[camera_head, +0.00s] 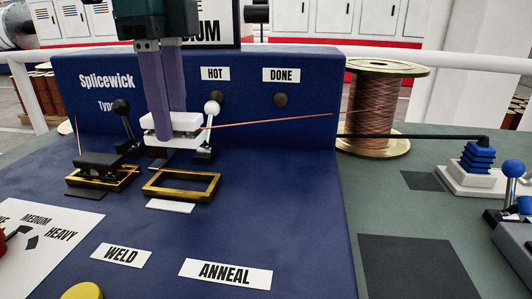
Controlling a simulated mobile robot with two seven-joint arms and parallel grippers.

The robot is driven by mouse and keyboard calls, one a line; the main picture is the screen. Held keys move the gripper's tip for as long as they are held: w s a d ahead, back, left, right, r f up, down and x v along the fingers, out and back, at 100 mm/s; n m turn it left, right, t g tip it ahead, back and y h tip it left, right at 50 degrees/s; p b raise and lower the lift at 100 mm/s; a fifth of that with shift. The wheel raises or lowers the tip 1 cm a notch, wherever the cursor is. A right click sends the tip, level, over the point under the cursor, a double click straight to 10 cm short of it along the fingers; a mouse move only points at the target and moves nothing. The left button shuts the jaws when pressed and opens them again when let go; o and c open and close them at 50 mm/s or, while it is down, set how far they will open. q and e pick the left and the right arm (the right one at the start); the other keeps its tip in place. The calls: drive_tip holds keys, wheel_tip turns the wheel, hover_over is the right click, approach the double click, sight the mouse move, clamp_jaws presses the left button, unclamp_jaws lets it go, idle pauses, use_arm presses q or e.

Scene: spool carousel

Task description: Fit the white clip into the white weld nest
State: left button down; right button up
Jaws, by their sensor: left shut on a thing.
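My left gripper (172,112) reaches down from the top with its two purple fingers shut on the white clip (172,140). A thin copper wire (270,122) runs from the clip to the right. The clip is in the air behind the white weld nest (182,187), an empty brass-coloured frame with a white plate (170,206) in front. To its left, a black clip (99,164) sits in a second brass frame (126,183) with a dark plate in front. My right gripper is not in view.
A black-knobbed lever (121,108) and a white-knobbed lever (213,108) stand behind the nests. The blue Splicewick panel (305,115) rises behind them. A copper spool (377,110) stands at the right. WELD (122,254) and ANNEAL (226,273) labels lie in front.

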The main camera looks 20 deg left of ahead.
use_arm(q)
wheel_tip(320, 180, down, 7)
drive_tip(key=shift+r, duration=0.15)
idle(0.4)
drive_tip(key=shift+f, duration=0.2)
drive_tip(key=c, duration=0.5)
unclamp_jaws()
drive_tip(key=shift+r, duration=0.1)
wheel_tip(320, 180, up, 12)
drive_tip(key=shift+r+p, duration=0.2)
drive_tip(key=shift+p, duration=0.35)
